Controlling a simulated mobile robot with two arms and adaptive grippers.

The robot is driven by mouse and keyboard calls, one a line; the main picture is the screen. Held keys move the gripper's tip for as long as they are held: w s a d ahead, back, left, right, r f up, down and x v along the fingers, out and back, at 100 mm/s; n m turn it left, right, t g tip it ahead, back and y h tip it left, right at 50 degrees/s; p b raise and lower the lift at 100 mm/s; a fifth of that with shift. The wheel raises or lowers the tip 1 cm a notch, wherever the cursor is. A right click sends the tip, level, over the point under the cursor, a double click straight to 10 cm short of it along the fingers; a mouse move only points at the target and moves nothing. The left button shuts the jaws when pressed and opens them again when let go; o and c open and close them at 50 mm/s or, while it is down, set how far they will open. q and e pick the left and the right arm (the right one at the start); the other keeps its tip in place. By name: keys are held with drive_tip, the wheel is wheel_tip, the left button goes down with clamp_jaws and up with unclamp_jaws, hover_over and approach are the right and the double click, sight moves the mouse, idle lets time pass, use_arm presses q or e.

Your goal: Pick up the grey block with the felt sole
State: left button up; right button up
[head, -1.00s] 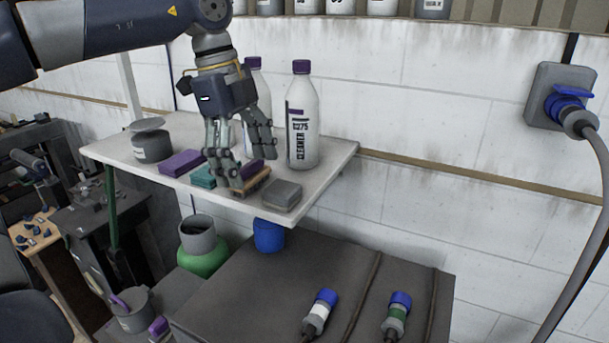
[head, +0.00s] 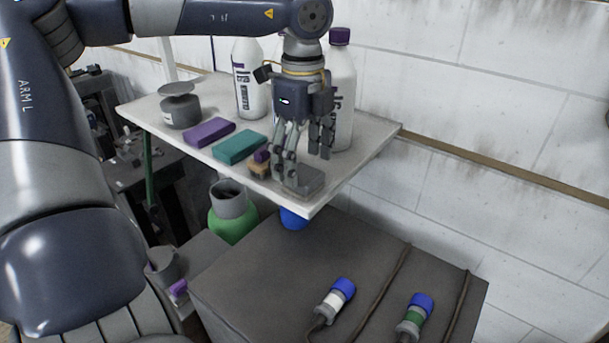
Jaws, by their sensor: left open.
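The grey block (head: 305,182) lies flat near the front right corner of the white shelf (head: 300,204). Its underside is hidden, so a felt sole cannot be made out. My left gripper (head: 304,172) points down over the grey block with its fingers open. The fingertips are very close to the block's left and back sides; whether they touch it cannot be told. My right gripper is not in view.
A tan brush with a purple top (head: 260,166) stands just left of the fingers. A teal block (head: 240,147) and a purple block (head: 209,132) lie further left. White bottles (head: 341,90) (head: 247,80) stand behind my gripper. A grey tin (head: 181,108) is at the left.

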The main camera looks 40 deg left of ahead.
sight(303, 173)
use_arm(q)
wheel_tip(303, 173, down, 3)
drive_tip(key=shift+s+f+p, duration=0.1)
drive_tip(key=shift+p, duration=0.5)
drive_tip(key=shift+f, duration=0.15)
drive_tip(key=c, duration=1.2)
drive_tip(key=shift+r+b, duration=0.3)
drive_tip(key=shift+r, duration=0.15)
wheel_tip(303, 173, up, 8)
drive_tip(key=shift+f+b, duration=0.1)
drive_tip(key=shift+b, duration=1)
drive_tip(key=shift+r, duration=0.65)
drive_tip(key=o, duration=0.6)
drive_tip(key=shift+c, duration=0.2)
drive_tip(key=c, duration=0.4)
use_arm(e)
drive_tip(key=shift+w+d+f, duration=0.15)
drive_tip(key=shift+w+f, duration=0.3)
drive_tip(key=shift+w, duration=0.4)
